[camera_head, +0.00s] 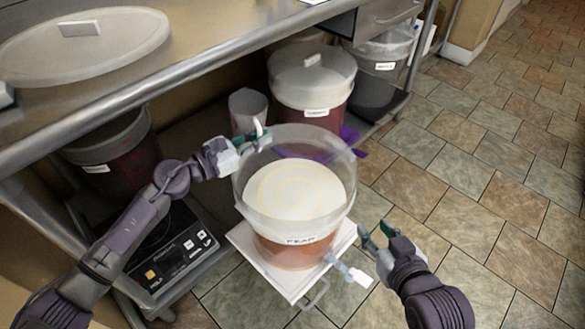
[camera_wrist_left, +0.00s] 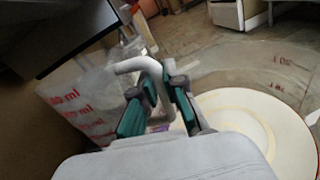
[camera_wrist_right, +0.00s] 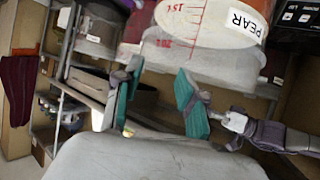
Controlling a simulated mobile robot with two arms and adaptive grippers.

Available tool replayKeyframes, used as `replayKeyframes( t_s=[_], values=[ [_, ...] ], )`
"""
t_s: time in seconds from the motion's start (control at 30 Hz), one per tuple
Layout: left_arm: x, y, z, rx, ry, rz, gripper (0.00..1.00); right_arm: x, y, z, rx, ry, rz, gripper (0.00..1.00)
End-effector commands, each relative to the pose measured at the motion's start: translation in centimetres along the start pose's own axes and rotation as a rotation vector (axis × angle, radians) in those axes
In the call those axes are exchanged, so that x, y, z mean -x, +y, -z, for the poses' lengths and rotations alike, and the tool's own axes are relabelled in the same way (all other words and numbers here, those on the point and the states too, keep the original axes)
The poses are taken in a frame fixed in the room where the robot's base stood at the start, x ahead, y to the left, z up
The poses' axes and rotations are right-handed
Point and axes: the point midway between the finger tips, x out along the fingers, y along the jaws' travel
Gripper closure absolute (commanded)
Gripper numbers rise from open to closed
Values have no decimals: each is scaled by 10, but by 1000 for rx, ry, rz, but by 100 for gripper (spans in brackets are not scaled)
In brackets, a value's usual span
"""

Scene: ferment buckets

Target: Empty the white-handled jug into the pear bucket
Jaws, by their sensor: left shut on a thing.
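The pear bucket (camera_head: 250,205) is a clear open bucket labelled PEAR, with a pale swirled surface inside and reddish-brown below. It stands on a white board. The jug (camera_head: 248,104) is greyish and translucent, behind the bucket's far left rim; red ml marks show on it in the left wrist view (camera_wrist_left: 82,112). My left gripper (camera_head: 262,137) is shut on the jug's white handle (camera_wrist_left: 140,66). The jug looks roughly upright; its contents are hidden. My right gripper (camera_head: 374,237) is open and empty, right of the bucket near its spigot (camera_head: 347,270). The PEAR label shows in the right wrist view (camera_wrist_right: 245,22).
A lidded bucket (camera_head: 312,75) and a dark bucket (camera_head: 380,75) stand behind. Another bucket (camera_head: 110,155) and a scale (camera_head: 180,255) are at the left. A steel table (camera_head: 215,45) with a large lid (camera_head: 85,45) overhangs the left side. The tiled floor at right is clear.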

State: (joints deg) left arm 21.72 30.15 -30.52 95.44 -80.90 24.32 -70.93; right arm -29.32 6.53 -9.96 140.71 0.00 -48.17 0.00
Motion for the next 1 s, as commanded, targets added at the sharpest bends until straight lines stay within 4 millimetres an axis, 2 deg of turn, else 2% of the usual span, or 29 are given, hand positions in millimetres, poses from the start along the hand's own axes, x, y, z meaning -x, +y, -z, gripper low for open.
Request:
replayKeyframes(
  t_s=[0.3,0.5,1.0],
  values=[
    [-2,3,0,96,-32,2,100,-3,-6,40,0,223,13,60],
    [-2,5,-1,137,-45,4,100,-1,-8,56,-1,311,18,60],
    [-3,6,-2,153,-51,5,100,0,-9,62,-1,345,20,60]
  ],
)
